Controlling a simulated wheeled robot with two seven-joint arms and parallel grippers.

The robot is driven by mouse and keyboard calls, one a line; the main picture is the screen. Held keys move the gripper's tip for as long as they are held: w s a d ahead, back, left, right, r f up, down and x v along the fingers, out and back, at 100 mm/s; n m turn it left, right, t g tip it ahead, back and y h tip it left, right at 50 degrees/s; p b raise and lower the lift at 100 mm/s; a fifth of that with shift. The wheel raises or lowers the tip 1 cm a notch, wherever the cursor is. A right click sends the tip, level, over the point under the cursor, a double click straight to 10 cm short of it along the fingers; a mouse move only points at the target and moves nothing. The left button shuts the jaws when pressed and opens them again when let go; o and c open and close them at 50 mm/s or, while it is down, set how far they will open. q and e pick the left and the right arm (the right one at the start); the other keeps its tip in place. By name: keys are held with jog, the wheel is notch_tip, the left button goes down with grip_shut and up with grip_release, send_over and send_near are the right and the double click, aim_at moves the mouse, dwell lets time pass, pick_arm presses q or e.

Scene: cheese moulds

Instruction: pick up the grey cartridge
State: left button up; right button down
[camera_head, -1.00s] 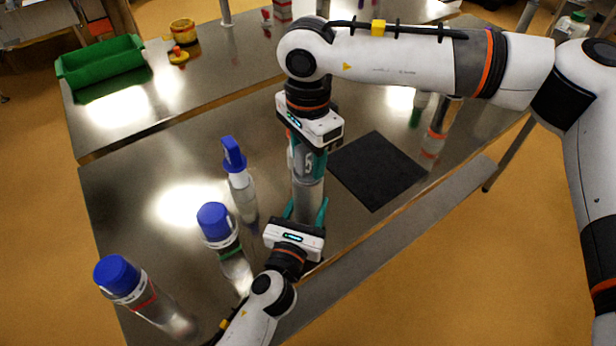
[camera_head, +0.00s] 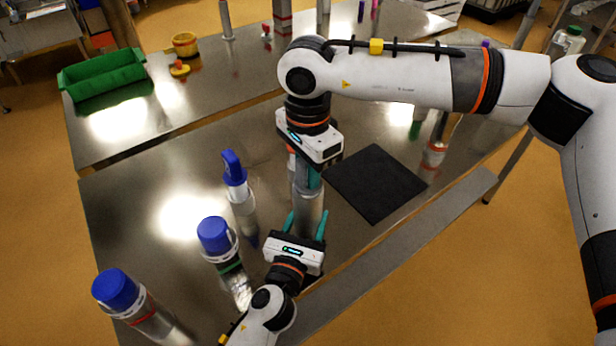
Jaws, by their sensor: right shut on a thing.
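The grey cartridge (camera_head: 309,212) is a grey, shiny cylinder standing about upright in the middle of the near table. My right gripper (camera_head: 308,182) comes down from above with its teal fingers shut on its upper part. The gripper body hides the top. My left gripper (camera_head: 306,226) comes in from the bottom. It is open, its two teal fingers spread on either side of the cylinder's lower end in the picture. I cannot tell whether they touch it, or whether the cylinder's foot rests on the table.
A black mat (camera_head: 375,183) lies bare at the right. A green bin (camera_head: 102,78) and a yellow pot (camera_head: 185,44) stand on the far table.

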notch_tip(320, 180, up, 18)
jog(key=shift+f, duration=0.15)
pick_arm(q)
jog(key=o, duration=1.3)
